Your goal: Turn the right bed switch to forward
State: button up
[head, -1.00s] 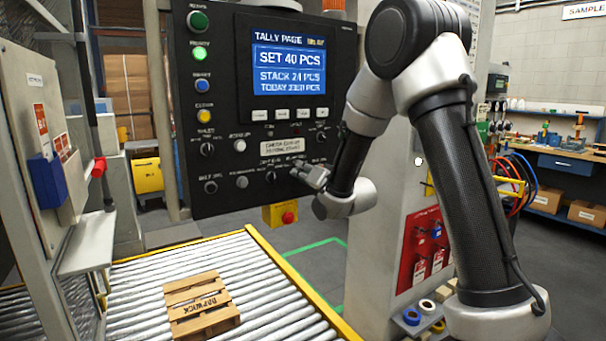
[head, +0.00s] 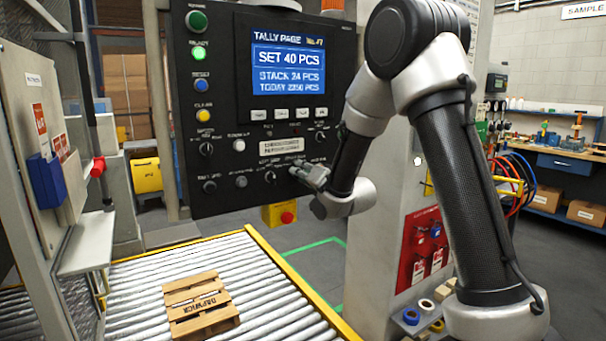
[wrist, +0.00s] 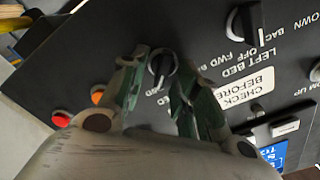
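The dark control panel (head: 225,140) stands upright at the left of centre in the head view. My gripper (head: 298,170) is at its lower right part, and there it hides the switch in front of it. In the wrist view, which is roughly upside down, a black rotary knob (wrist: 161,64) with a pale pointer line lies between the two fingertips of my gripper (wrist: 160,72). The fingers stand apart on either side of it; I cannot tell whether they touch it. The left bed switch (wrist: 243,24) is beside it, clear of the fingers, and shows in the head view (head: 270,177).
An orange button (wrist: 97,95) and a red button (wrist: 61,118) are near the fingers in the wrist view. A yellow box with a red button (head: 287,216) hangs below the panel. A roller conveyor (head: 255,275) carrying a small wooden pallet (head: 200,307) runs below.

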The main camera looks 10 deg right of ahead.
jog(key=v, duration=0.7)
jog(key=shift+s, duration=0.2)
jog(key=shift+d, duration=0.1)
